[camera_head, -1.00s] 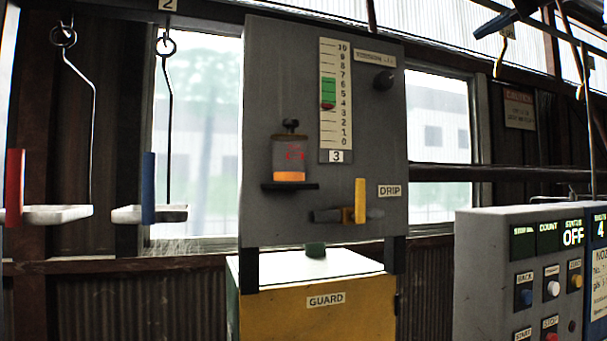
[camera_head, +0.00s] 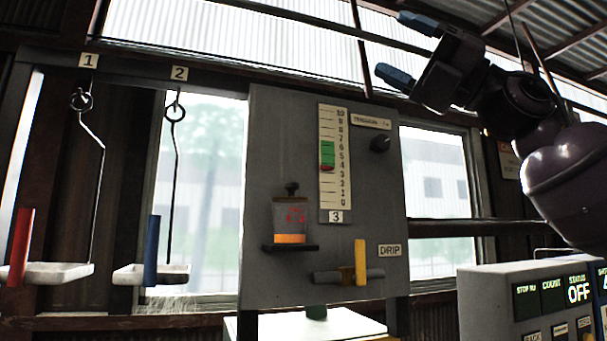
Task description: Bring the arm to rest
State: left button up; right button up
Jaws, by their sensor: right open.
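My right gripper (camera_head: 407,50) is at the upper right in the head view, its two blue-tipped fingers apart and pointing left. Nothing is between them. My dark right arm comes in from the right edge, in front of the window and above the control box. The gripper appears near the top right corner of the grey panel (camera_head: 265,180) and holds nothing. My left gripper is out of view.
Two hanging trays, one with a red piece (camera_head: 21,247) and one with a blue piece (camera_head: 152,250), are at the left. The panel carries a scale (camera_head: 335,160), a jar (camera_head: 290,218) and a yellow lever (camera_head: 360,262). A control box (camera_head: 490,300) reading OFF stands lower right.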

jog(key=w+d+f+m+t+h, duration=0.2)
jog(key=w+f+m+t+h, duration=0.1)
jog(key=w+f+m+t, duration=0.7)
jog(key=w+d+f+m+t+h, duration=0.2)
jog(key=w+f+m+t, duration=0.45)
jog(key=f+m, duration=0.65)
jog(key=w+d+f+m+t+h, duration=0.15)
jog(key=f+m+h, duration=0.45)
jog(key=f, duration=0.9)
jog(key=w+d+f+m+t+h, duration=0.1)
jog(key=d+f+m+t+h, duration=0.15)
jog(key=f+m+h, duration=0.8)
jog(key=s+d+f+m+g, duration=0.15)
jog(key=s+f, duration=0.25)
jog(key=f, duration=0.5)
jog(key=s+d+f+g, duration=0.1)
jog(key=s+f+g, duration=0.15)
jog(key=f, duration=0.75)
jog(key=s+d+f+g, duration=0.1)
jog(key=s+f, duration=0.3)
jog(key=f, duration=0.5)
jog(key=s+d+f+m+g+h, duration=0.1)
jog(key=s+f+m+g, duration=0.1)
jog(key=s+f, duration=0.8)
jog(key=s+d+f+m+g+h, duration=0.2)
jog(key=s+f+g, duration=0.1)
jog(key=s+f, duration=0.7)
jog(key=s, duration=0.3)
jog(key=shift+f+g, duration=0.15)
jog(key=shift+g, duration=0.2)
